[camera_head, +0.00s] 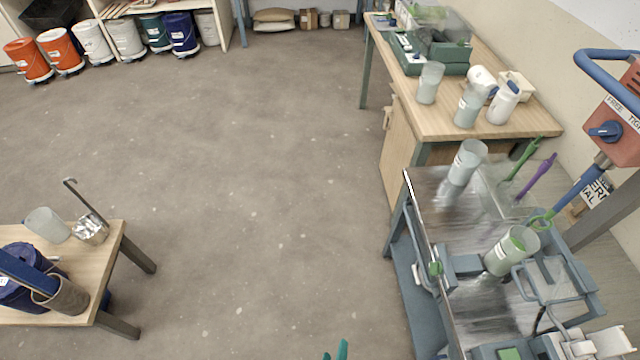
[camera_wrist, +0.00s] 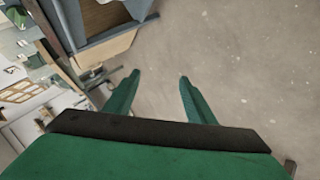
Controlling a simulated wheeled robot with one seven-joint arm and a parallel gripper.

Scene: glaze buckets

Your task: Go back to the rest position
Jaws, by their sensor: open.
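My gripper (camera_wrist: 152,78) is open and empty in the wrist view, its two green fingers apart with bare floor between and beyond them. In the head view only a small green tip of my gripper (camera_head: 341,350) shows at the bottom edge. It hangs over open floor, left of the metal cart (camera_head: 440,205) and apart from it. The rest of my arm is out of the head view.
The metal cart holds clear cups (camera_head: 467,160) and a clamp-like stand. A wooden workbench (camera_head: 440,120) stands behind it. At left a small table (camera_head: 100,255) bears a blue bucket (camera_head: 20,290) and a ladle. The middle floor (camera_head: 270,170) is clear.

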